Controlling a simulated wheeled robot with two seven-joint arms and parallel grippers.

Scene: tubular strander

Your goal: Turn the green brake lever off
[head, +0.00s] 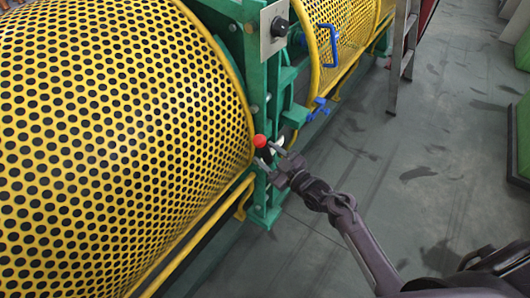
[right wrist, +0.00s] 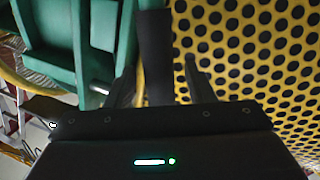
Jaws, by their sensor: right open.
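The brake lever shows in the head view as a red ball knob (head: 260,141) on a dark handle, in front of the green machine post (head: 262,195). My right gripper (head: 269,158) is at the lever, just below the knob, with its fingers open. In the right wrist view the dark lever handle (right wrist: 154,50) stands between the two separated fingers of my right gripper (right wrist: 158,88). I cannot tell whether either finger touches the handle. The lever's pivot is hidden. My left gripper is not in view.
A yellow perforated guard (head: 110,130) fills the left, close beside the lever. A grey plate with a black knob (head: 280,27) is above on the green frame. A second yellow guard with a blue handle (head: 328,45) and a ladder (head: 402,45) stand behind.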

